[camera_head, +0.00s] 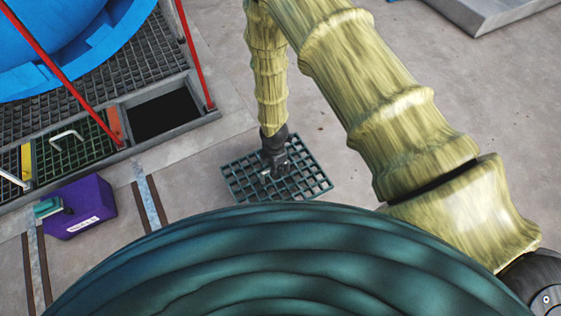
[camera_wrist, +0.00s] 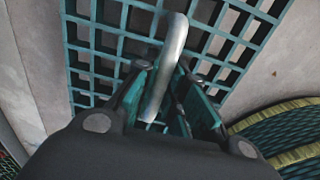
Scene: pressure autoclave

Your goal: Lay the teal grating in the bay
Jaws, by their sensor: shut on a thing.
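The teal grating (camera_head: 310,180) is a flat rectangular grid that shows in the head view below my arm, near the middle. My gripper (camera_head: 274,170) is over its middle, shut on the grating's metal handle. In the wrist view the curved silver handle (camera_wrist: 168,68) stands between the teal-padded fingers of my gripper (camera_wrist: 165,105), with the grating (camera_wrist: 110,40) behind it. I cannot tell whether the grating touches the floor. The bay (camera_head: 163,114) is a dark, empty rectangular opening in the framed floor at the left, beyond the grating.
Fitted gratings (camera_head: 70,148) with handles lie left of the bay. Red rails (camera_head: 195,55) rise beside the bay. A blue vessel (camera_head: 75,45) stands at the upper left. A purple box (camera_head: 80,207) sits on the floor at the left. Grey floor lies between grating and bay.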

